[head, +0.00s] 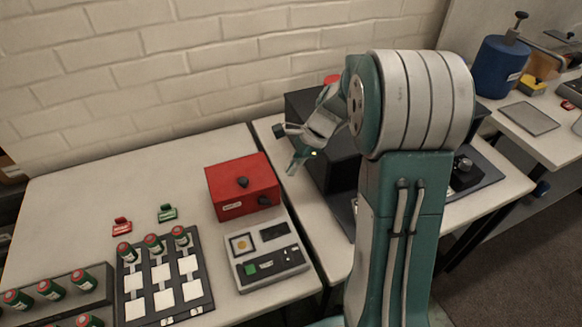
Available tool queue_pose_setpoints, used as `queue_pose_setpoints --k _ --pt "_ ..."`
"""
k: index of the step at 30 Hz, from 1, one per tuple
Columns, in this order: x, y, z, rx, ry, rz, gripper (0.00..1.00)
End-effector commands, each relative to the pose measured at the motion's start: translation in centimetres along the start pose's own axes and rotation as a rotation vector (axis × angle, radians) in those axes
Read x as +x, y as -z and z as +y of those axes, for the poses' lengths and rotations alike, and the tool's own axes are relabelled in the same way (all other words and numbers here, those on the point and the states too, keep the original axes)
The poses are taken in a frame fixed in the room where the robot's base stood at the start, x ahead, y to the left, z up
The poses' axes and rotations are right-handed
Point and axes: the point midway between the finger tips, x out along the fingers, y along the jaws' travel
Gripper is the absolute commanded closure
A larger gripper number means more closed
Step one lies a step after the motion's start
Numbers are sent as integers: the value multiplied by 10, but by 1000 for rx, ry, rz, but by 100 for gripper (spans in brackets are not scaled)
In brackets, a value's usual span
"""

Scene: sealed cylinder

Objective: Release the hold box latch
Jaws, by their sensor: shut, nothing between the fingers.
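A red box (243,187) with a black knob on its lid, another on its front and a small pale label stands on the left table. A large dark box (300,107) stands on the table to its right, partly hidden behind my arm. The label text is too small to read, so I cannot tell which one is the hold box, and no latch shows clearly. My gripper (299,163) is shut and empty, pointing down in front of the dark box and to the right of the red box. Whether it touches the dark box is unclear.
A grey control panel (267,258) sits in front of the red box. A dark tray (207,306) with white squares and red-green cylinders lies left of it. Red (122,226) and green (167,213) tags lie behind the tray. A blue canister (500,66) stands far right. The left table's back is clear.

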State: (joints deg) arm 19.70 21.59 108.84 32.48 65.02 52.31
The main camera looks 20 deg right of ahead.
Motion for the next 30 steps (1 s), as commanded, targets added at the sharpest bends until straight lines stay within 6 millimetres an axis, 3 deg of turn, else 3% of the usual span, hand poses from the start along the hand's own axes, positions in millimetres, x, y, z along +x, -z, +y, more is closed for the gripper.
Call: queue_pose_setpoints --k 9,15,21,30 --pt "62 0 1 -1 -5 -1 100" --pt "92 0 1 -1 -2 -1 100" --pt "103 0 1 -1 0 1 100" --pt "104 0 0 -1 0 0 100"
